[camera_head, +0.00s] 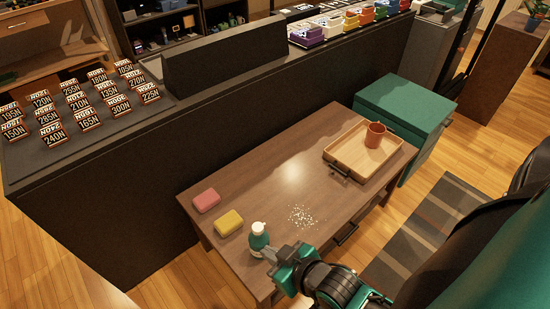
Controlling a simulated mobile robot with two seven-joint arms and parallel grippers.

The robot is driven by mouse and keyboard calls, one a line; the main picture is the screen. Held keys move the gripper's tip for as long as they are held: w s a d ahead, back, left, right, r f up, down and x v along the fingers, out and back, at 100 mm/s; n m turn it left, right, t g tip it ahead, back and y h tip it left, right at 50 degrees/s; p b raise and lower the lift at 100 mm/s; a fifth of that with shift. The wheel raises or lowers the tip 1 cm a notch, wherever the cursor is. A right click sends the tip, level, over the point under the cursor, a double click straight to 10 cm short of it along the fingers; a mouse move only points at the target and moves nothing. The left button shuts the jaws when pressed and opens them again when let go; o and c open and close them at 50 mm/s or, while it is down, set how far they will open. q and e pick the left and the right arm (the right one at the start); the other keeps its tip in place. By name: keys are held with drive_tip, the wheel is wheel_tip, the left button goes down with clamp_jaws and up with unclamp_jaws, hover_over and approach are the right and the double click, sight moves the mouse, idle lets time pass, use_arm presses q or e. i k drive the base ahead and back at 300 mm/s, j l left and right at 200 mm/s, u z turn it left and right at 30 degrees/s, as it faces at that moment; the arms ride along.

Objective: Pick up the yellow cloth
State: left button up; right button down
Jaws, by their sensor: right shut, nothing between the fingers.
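The yellow cloth (229,222) looks like a small folded block and lies flat on the brown wooden table (262,187), near its left end. My right gripper (270,257) comes in from the lower right and is shut and empty. It is at the near edge of the table, to the lower right of the yellow cloth and apart from it. Its tips are close to the base of a green bottle with a white top (259,238); I cannot tell whether they touch. My left gripper is not in view.
A pink cloth (206,200) lies just behind the yellow one. White crumbs (302,216) are scattered right of the bottle. A wooden tray (340,159) with a reddish mug (375,134) stands at the table's far right. A dark counter (130,200) runs behind the table. The table's middle is clear.

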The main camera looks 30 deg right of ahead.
sight(227, 225)
drive_tip(key=j+z, duration=0.3)
drive_tip(key=j, duration=0.2)
drive_tip(key=i+j+z, duration=0.15)
drive_tip(key=j+z, duration=0.45)
drive_tip(key=j, duration=0.2)
drive_tip(key=i+j+z, duration=0.7)
drive_tip(key=i+j, duration=0.1)
drive_tip(key=j, duration=0.05)
